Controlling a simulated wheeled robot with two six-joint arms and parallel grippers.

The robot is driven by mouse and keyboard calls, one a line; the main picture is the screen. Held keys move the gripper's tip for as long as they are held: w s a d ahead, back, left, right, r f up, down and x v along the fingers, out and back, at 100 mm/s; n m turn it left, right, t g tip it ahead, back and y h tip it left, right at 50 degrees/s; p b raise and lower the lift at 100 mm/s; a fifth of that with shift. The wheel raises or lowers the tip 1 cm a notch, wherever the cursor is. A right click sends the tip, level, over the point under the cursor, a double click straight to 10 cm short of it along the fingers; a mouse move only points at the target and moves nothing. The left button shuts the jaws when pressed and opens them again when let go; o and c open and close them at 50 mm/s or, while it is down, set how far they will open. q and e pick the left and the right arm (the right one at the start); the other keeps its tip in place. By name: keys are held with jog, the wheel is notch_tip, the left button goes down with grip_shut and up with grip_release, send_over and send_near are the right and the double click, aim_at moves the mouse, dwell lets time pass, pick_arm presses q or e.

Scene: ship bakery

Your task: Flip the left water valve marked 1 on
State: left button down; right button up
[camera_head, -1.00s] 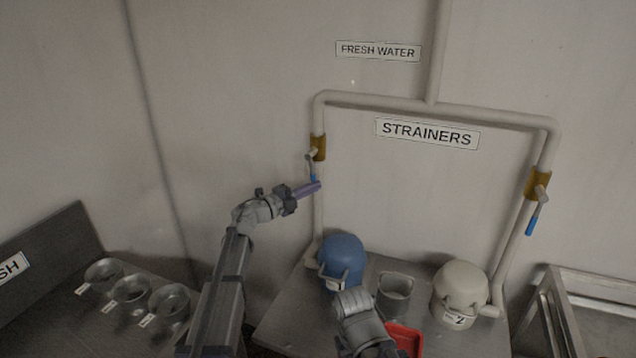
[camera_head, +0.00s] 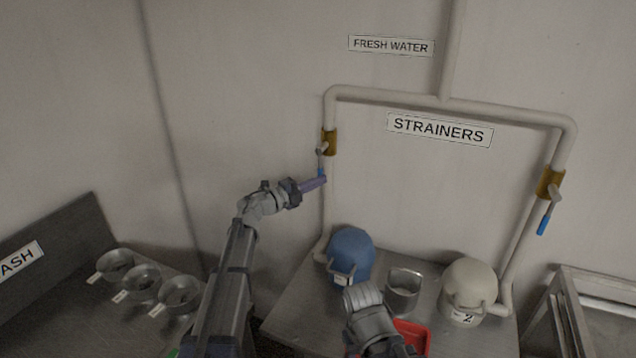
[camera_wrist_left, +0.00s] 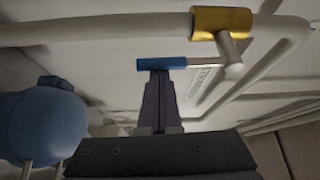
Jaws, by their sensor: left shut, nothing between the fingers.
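The left valve has a brass body (camera_head: 329,142) on the left vertical pipe. Its lever with a blue grip (camera_head: 321,172) hangs down along the pipe. The brass body (camera_wrist_left: 221,21) and the blue grip (camera_wrist_left: 162,64) also show in the left wrist view. My left gripper (camera_head: 322,181) is shut and empty, its purple fingertips at the lower end of the blue grip. In the left wrist view the fingertips (camera_wrist_left: 161,72) appear at or against the grip; contact is not certain. My right gripper (camera_head: 362,297) is low over the bench, its fingers unclear.
A blue strainer (camera_head: 351,255) and a cream strainer marked 2 (camera_head: 469,284) stand below the pipes, with a metal cup (camera_head: 403,290) and a red tray (camera_head: 420,338). The right valve (camera_head: 550,183) has its blue lever hanging down. Several metal bowls (camera_head: 142,281) stand left.

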pick_arm(q)
jog(key=shift+d, duration=0.1)
jog(key=s+a, duration=0.4)
jog(key=s, duration=0.4)
jog(key=shift+s, duration=0.3)
jog(key=shift+a, duration=0.1)
